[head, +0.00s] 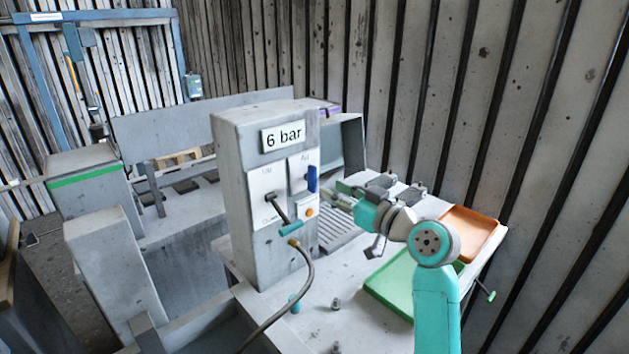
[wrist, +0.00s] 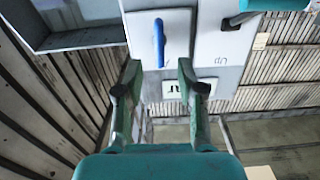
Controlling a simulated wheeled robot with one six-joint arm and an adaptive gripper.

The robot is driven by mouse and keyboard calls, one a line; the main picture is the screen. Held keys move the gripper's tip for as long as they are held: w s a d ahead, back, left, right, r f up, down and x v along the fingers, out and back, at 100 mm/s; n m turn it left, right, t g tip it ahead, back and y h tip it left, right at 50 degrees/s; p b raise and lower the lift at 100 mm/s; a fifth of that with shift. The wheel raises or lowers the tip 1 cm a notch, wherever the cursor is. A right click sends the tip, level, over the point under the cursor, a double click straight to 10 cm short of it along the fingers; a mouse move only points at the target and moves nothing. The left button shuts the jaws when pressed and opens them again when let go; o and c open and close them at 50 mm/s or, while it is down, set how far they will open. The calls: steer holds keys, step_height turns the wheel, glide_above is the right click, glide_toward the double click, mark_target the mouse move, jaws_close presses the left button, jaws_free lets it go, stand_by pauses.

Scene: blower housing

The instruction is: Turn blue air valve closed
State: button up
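The blue air valve handle (head: 312,179) stands about upright on a white plate on the right part of the grey cabinet's (head: 234,160) front. In the wrist view the blue handle (wrist: 159,43) also runs nearly along the picture's vertical, ahead of the fingers and between their lines. My gripper (head: 334,196) is just right of the handle in the head view, apart from it. In the wrist view my gripper (wrist: 160,85) has its fingers spread wide with nothing between them.
A dark lever with a teal grip (head: 290,228) tilts on the plate left of the air valve. An orange button (head: 309,212) sits below the handle. A hose (head: 305,270) bends out from the cabinet front. A green tray (head: 390,285) and an orange tray (head: 470,228) lie on the bench.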

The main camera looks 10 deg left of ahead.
mark_target(316, 181)
steer(key=x, duration=0.6)
steer(key=shift+w+a, duration=0.2)
steer(key=shift+a, duration=0.05)
jaws_close()
